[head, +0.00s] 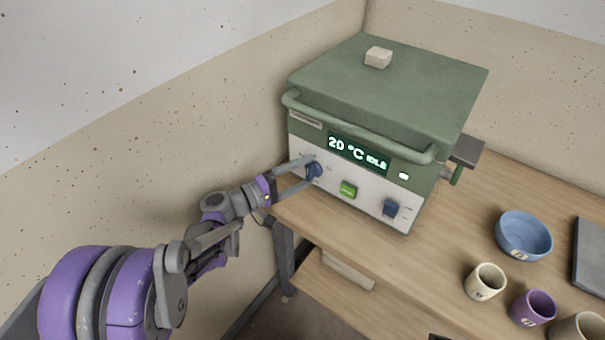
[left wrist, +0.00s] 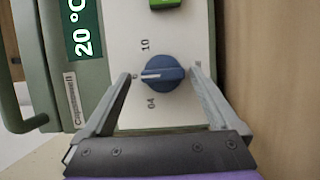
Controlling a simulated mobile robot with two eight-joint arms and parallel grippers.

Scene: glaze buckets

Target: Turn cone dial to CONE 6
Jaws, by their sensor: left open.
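The cone dial (head: 315,170) is a round blue knob at the left of the kiln's (head: 390,90) pale front panel. It also shows in the left wrist view (left wrist: 163,75), with a white pointer line aimed left at a small mark between the labels 10 and 04; that mark is too small to read surely. My left gripper (head: 308,171) is open, with one finger on each side of the dial; a gap shows beside each fingertip in the left wrist view. My right gripper is not in view.
The display (head: 357,153) reads 20 °C IDLE. A green button (head: 348,190) and a blue switch (head: 390,208) sit right of the dial. A handle bar (head: 350,131) runs above the panel. A blue bowl (head: 524,238) and several cups stand on the wooden table (head: 440,228).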

